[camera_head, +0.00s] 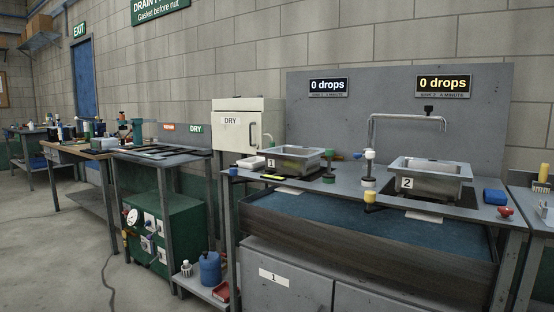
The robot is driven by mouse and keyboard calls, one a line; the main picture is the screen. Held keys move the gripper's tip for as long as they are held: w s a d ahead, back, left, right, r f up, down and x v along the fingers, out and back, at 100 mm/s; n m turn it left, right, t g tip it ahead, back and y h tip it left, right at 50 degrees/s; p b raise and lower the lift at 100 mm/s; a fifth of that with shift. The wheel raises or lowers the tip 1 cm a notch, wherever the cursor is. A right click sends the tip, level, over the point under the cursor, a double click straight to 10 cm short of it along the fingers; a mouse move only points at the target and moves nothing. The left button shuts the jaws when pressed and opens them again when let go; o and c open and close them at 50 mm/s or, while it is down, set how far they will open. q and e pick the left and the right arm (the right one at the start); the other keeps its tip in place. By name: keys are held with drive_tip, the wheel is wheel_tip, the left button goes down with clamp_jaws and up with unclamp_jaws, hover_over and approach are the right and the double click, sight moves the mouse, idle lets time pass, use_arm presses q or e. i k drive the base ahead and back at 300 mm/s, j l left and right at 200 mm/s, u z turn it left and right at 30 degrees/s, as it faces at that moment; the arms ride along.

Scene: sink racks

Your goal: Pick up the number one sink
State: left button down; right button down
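The number one sink (297,159) is a small grey metal basin with a white "1" label on its front left corner. It sits at the left part of the grey bench top (335,190). A similar metal sink with a "2" label (430,178) sits further right on the same bench, with a tall bent faucet (408,116) behind it. Neither of my grippers shows in the head view.
A white cabinet marked DRY (246,125) stands just left of sink one. White, green and yellow fittings (369,170) stand between the sinks. A blue block (495,196) and a red knob (505,211) lie at the right. Open floor (60,260) shows at the left.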

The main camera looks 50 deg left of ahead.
sight(293, 160)
drive_tip(key=i+u, duration=0.15)
drive_tip(key=u, duration=1.45)
drive_tip(key=i+j+z, duration=0.1)
drive_tip(key=z, duration=0.25)
drive_tip(key=j+z, duration=0.45)
drive_tip(key=z, duration=0.25)
drive_tip(key=j+z, duration=0.4)
drive_tip(key=j, duration=0.7)
drive_tip(key=i, duration=0.05)
